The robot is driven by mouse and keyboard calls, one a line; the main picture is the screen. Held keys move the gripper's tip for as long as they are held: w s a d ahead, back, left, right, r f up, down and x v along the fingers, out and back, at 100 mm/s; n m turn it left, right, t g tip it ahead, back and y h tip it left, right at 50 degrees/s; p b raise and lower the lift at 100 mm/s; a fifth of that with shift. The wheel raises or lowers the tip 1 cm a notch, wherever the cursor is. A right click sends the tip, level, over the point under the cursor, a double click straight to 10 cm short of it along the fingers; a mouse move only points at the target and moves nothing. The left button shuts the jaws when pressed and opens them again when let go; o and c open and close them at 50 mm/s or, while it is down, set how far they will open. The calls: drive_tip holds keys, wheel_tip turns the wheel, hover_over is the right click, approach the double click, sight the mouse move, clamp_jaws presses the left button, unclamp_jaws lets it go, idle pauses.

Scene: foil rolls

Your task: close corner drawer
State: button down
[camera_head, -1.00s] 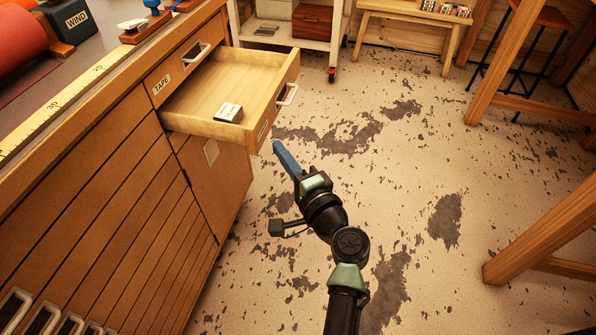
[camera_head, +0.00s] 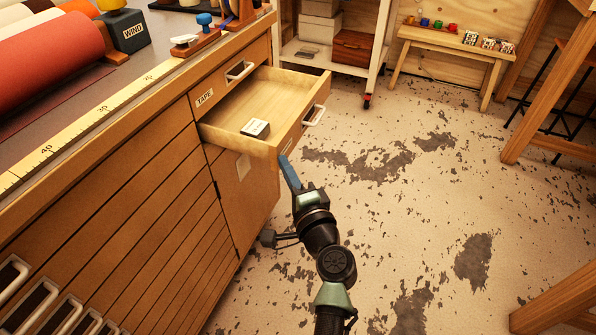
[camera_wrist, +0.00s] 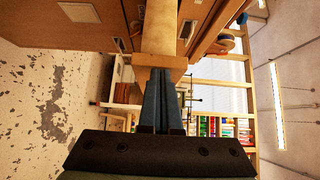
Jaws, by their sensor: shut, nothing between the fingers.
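The corner drawer (camera_head: 225,125) is a pale wooden drawer, pulled well out of the bench cabinet. Its front panel (camera_head: 291,136) carries a white handle (camera_head: 314,115). A small dark box with a white top (camera_head: 255,128) lies inside. My gripper (camera_head: 284,160) has blue fingers held together, empty, at the near lower end of the drawer front, on its outer side. In the wrist view, the finger tips (camera_wrist: 162,72) meet the edge of the drawer front (camera_wrist: 158,60); I cannot tell whether they touch it.
Above the drawer is a closed one with a handle (camera_head: 239,71) and a TAPE label (camera_head: 204,98). Red rolls (camera_head: 50,62) and a ruler (camera_head: 90,110) lie on the bench. A white shelf cart (camera_head: 345,60) and small wooden bench (camera_head: 455,48) stand behind.

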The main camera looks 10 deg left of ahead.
sight(219, 137)
drive_tip(key=w+a, duration=0.1)
drive_tip(key=a, duration=0.4)
drive_tip(key=w+a+b, duration=0.1)
drive_tip(key=w+a, duration=0.1)
drive_tip(key=a, duration=0.2)
drive_tip(key=w+a, duration=0.1)
drive_tip(key=a, duration=0.4)
drive_tip(key=shift+w+a, duration=0.3)
drive_tip(key=shift+w, duration=0.05)
drive_tip(key=shift+d, duration=0.1)
